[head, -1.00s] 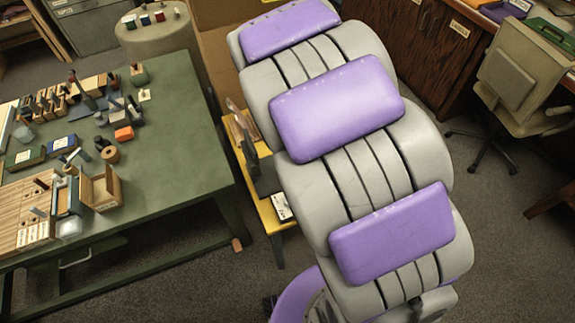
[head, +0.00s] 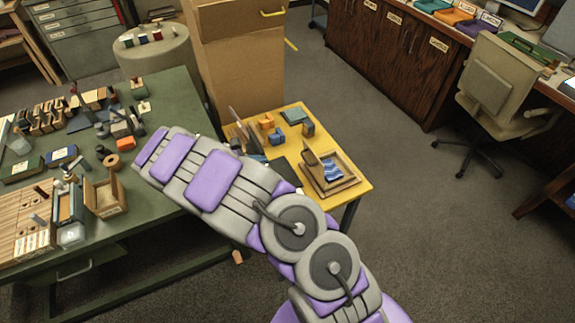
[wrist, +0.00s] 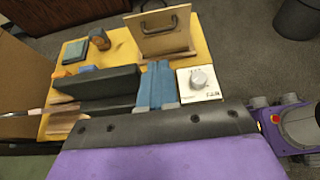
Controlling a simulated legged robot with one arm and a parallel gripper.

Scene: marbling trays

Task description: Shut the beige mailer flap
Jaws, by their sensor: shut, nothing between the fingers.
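The beige mailer (head: 340,186) lies on the yellow table with blue striped contents showing inside it. Its flap (head: 312,166) stands up, open, along the mailer's left side in the head view. In the wrist view the flap (wrist: 163,33) stands upright with a dark handle (wrist: 158,20) on the face towards me, hiding the mailer's inside. My gripper (wrist: 158,64) shows there as two blue fingers side by side, shut and empty, pointing towards the flap's lower edge. Whether they touch it I cannot tell. The gripper is hidden in the head view.
Dark grey blocks (wrist: 95,83) stand left of my fingers, and a white box with a knob (wrist: 198,84) to the right. Small orange and blue items (head: 270,128) sit at the table's back. A tall cardboard box (head: 240,70) is behind; a green workbench (head: 165,100) stands left.

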